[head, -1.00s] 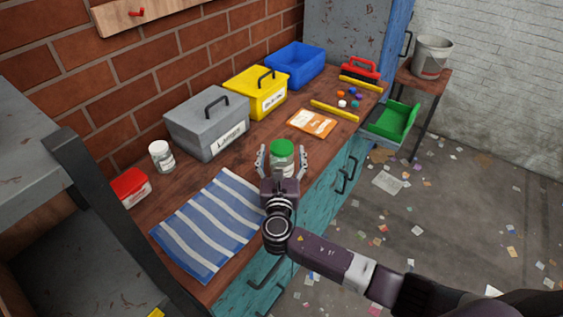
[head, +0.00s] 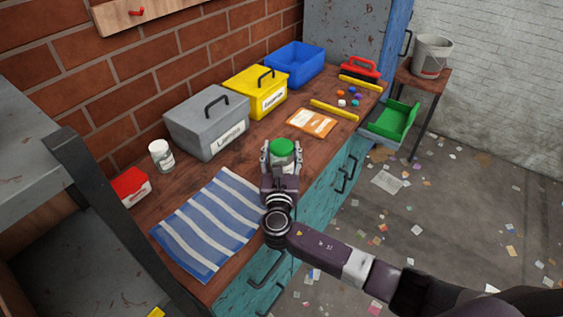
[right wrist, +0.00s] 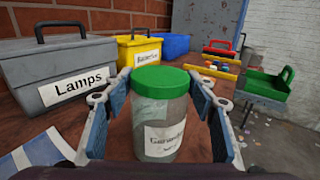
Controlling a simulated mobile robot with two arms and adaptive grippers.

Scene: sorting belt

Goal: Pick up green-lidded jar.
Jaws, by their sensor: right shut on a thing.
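The green-lidded jar (head: 282,147) stands upright on the wooden workbench (head: 190,179), near its front edge. In the right wrist view the jar (right wrist: 160,115) is clear with a pale label and a green lid, between the two blue-padded fingers. My right gripper (head: 281,158) is shut on the jar, one finger on each side; it also shows in the right wrist view (right wrist: 160,120). The jar's lower part is hidden by the gripper in the head view. My left gripper is not in view.
A grey "Lamps" box (head: 207,122), a yellow box (head: 256,92) and a blue bin (head: 294,65) line the wall. A striped cloth (head: 210,222), white-lidded jar (head: 161,156), red box (head: 131,186) and orange packet (head: 311,122) lie around. A green tray (head: 395,121) is beyond the right end.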

